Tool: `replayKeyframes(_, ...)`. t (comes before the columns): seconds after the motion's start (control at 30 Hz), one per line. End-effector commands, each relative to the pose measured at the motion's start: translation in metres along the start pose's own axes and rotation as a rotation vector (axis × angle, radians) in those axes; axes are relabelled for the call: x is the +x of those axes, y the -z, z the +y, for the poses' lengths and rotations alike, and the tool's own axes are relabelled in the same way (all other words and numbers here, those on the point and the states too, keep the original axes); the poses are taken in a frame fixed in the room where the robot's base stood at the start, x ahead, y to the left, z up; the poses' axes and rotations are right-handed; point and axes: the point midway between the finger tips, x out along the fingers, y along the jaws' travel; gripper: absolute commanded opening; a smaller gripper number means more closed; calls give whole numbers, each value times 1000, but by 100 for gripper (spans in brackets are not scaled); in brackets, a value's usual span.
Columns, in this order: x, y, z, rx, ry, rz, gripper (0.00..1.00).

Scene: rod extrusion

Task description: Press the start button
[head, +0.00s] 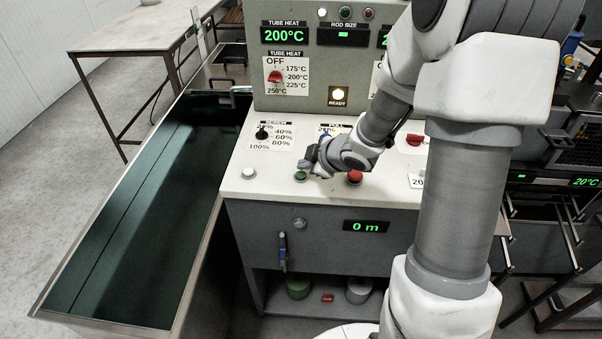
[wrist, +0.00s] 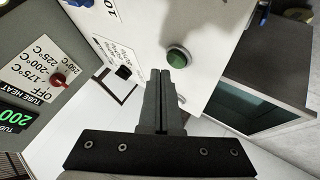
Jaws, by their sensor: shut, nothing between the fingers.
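The green button (head: 301,175), which I take for the start button, is on the white top of the machine's console (head: 250,195), near its front edge. It also shows in the wrist view (wrist: 178,58) as a green cap in a pale ring. My gripper (head: 305,167) is at this button, just behind and above it in the head view. In the wrist view my gripper (wrist: 165,74) has its two fingers shut together and empty, with the tips right beside the button. I cannot tell whether they touch it.
A red button (head: 355,177) is to the right and a white button (head: 249,172) to the left. Black dial (head: 262,133) stands behind. The panel reads 200°C, with a lit READY lamp (head: 338,95). A long dark-green trough (head: 135,220) lies left of the console.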

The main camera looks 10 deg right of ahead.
Motion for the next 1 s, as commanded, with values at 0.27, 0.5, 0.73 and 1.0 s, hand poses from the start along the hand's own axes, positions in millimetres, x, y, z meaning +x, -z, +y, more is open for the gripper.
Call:
replayKeyframes(0.27, 5, -4, -4, 0, 1, 0, 0)
replayKeyframes(0.5, 6, -4, -4, -1, 0, 0, 0)
replayKeyframes(0.73, 6, -5, -5, 0, 0, 0, 0)
replayKeyframes(1.0, 9, -6, -6, 0, 0, 0, 0)
